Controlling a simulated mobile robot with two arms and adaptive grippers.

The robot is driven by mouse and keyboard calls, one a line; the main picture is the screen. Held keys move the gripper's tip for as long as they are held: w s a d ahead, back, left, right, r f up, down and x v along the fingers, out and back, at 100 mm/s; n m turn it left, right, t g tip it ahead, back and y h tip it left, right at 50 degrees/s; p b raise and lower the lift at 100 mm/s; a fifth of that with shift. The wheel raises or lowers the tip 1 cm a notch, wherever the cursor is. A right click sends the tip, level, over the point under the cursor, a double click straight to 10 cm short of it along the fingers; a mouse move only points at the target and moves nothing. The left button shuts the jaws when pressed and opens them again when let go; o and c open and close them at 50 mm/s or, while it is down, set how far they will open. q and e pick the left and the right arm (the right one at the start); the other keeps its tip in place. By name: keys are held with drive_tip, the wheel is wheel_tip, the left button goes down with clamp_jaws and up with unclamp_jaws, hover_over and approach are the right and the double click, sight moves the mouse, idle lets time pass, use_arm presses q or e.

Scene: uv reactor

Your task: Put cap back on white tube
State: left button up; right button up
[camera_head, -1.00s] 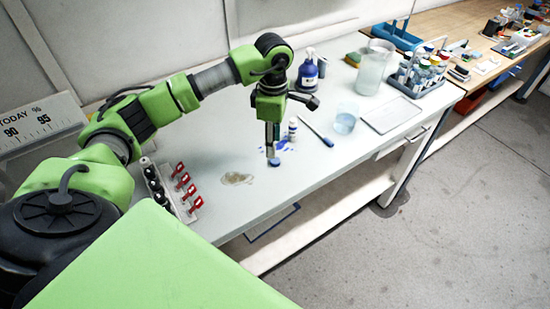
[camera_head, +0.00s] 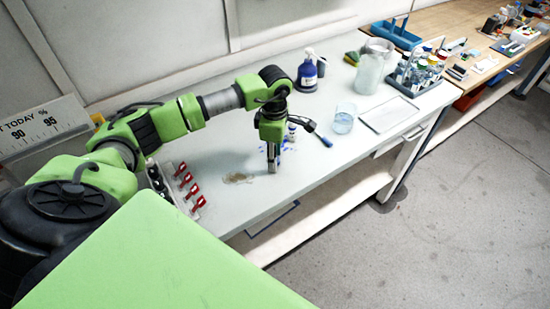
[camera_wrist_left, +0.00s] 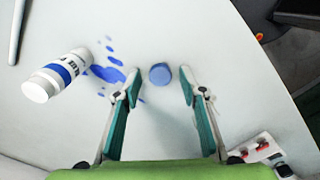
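A round blue cap (camera_wrist_left: 160,73) lies on the bench between and just beyond the fingertips in the left wrist view. It is hidden by the gripper in the head view. My left gripper (camera_head: 271,170) points down, low over the bench. Its fingers (camera_wrist_left: 158,92) are open, one on each side of the cap's line, with nothing held. My right gripper is not in view.
Blue spill drops (camera_wrist_left: 108,72) lie beside the tube. A blue bottle (camera_head: 307,75), beaker (camera_head: 344,119) and pen (camera_head: 322,138) stand or lie nearby. The bench's front is clear.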

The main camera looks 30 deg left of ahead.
use_arm(q)
drive_tip(key=c, duration=0.7)
drive_tip(key=shift+r, duration=0.1)
drive_tip(key=shift+r+b, duration=0.35)
drive_tip(key=shift+b, duration=0.1)
drive_tip(key=r, duration=0.1)
drive_tip(key=b, duration=0.1)
drive_tip(key=r, duration=0.1)
drive_tip(key=shift+s+d+r+b, duration=0.1)
drive_tip(key=shift+d+r+b, duration=0.15)
drive_tip(key=shift+r+b, duration=0.15)
drive_tip(key=s+d+r+b, duration=0.4)
drive_tip(key=s+d+r, duration=0.3)
drive_tip(key=d+r, duration=0.2)
drive_tip(key=shift+s+d+r, duration=0.25)
drive_tip(key=shift+s+d, duration=0.1)
drive_tip(key=shift+d, duration=0.7)
